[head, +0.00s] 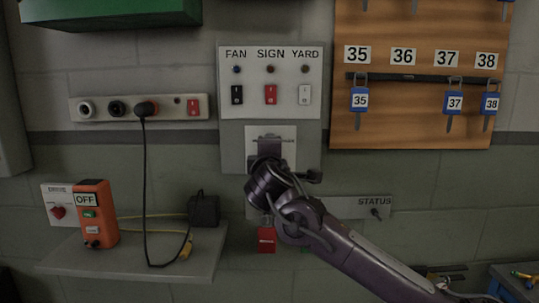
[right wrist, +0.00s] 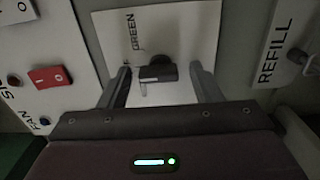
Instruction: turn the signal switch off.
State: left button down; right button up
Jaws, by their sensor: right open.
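A pale plate (right wrist: 195,35) with the word GREEN and a black rotary knob (right wrist: 158,72) fills the middle of the right wrist view. The same plate (head: 285,131) shows in the head view below the FAN, SIGN, YARD panel, mostly hidden by my right gripper (head: 268,150). No label reading SIGNAL is legible. My right gripper (right wrist: 160,70) is open, with one finger on each side of the knob. I cannot tell whether the fingers touch it. The knob's exact pointing direction is unclear. My left gripper is not in view.
The panel above (head: 307,73) has black, red and white rocker switches. A STATUS plate (head: 345,207) lies right of the wrist, and a red tag (head: 266,239) below. The shelf (head: 130,258) at left holds an orange OFF box (head: 95,213). Numbered keys hang upper right.

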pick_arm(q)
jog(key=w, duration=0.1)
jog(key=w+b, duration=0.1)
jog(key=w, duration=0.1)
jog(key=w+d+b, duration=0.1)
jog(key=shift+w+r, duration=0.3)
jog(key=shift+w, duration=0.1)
pick_arm(e)
jog(key=s, duration=0.7)
jog(key=shift+s, duration=0.4)
